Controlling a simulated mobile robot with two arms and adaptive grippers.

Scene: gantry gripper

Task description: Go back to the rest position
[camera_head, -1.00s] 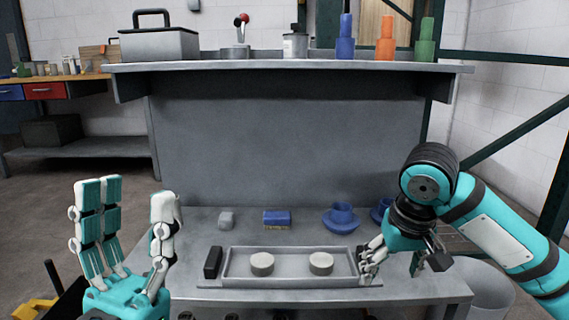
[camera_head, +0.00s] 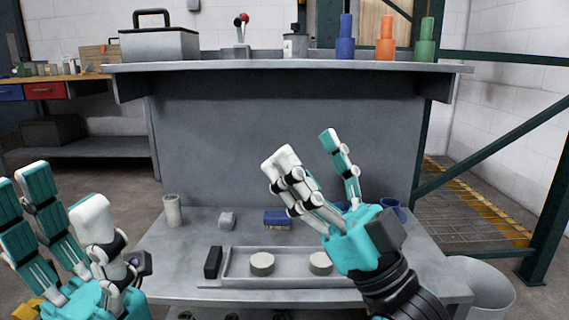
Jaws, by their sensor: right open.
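My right gripper (camera_head: 308,145) is raised above the right part of the workbench (camera_head: 190,265). Its fingers point up and stand apart, with nothing between them. It partly hides the blue items behind it. My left gripper (camera_head: 68,190) is at the lower left, left of the bench. Its fingers point up and are spread, with nothing seen between them. A grey tray (camera_head: 290,276) on the bench holds two round pale discs, the left one (camera_head: 262,264) and the right one (camera_head: 320,263).
On the bench stand a pale cup (camera_head: 172,210), a small grey block (camera_head: 227,220), a blue-and-yellow sponge (camera_head: 277,219) and a black block (camera_head: 213,262). A shelf (camera_head: 270,66) with a toolbox (camera_head: 159,43) and bottles is above. A white bin (camera_head: 485,283) stands right.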

